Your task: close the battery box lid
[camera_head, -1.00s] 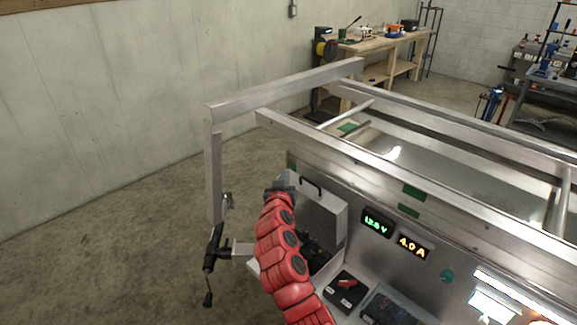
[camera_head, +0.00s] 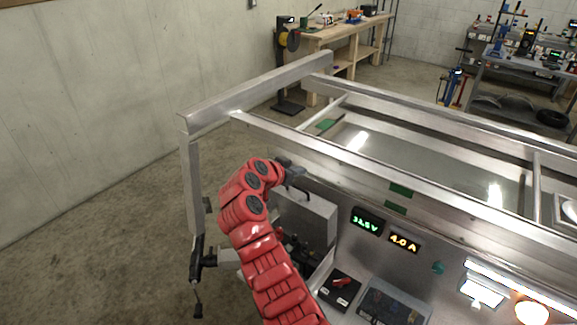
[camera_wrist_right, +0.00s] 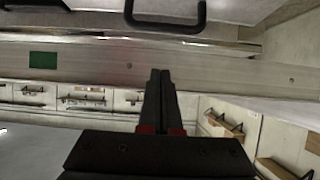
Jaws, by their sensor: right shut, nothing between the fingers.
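The battery box lid (camera_head: 308,220) is a grey metal panel standing open, roughly upright, at the left end of the trailer's panel. Its black handle (camera_head: 297,190) is near its top edge and also shows at the top of the right wrist view (camera_wrist_right: 165,22). The open battery box below holds dark parts and is partly hidden by my red right arm. My right gripper (camera_head: 297,172) is at the lid's top edge, near the handle. In the right wrist view its fingers (camera_wrist_right: 160,78) are shut and empty, apart from the handle. My left gripper is out of view.
Metal trailer rails (camera_head: 400,165) run behind the lid and to the right. Two lit displays (camera_head: 367,221), a switch block with a red key (camera_head: 341,285) and a dark case (camera_head: 392,303) are right of the box. A trailer post (camera_head: 191,180) stands left, with open floor beyond.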

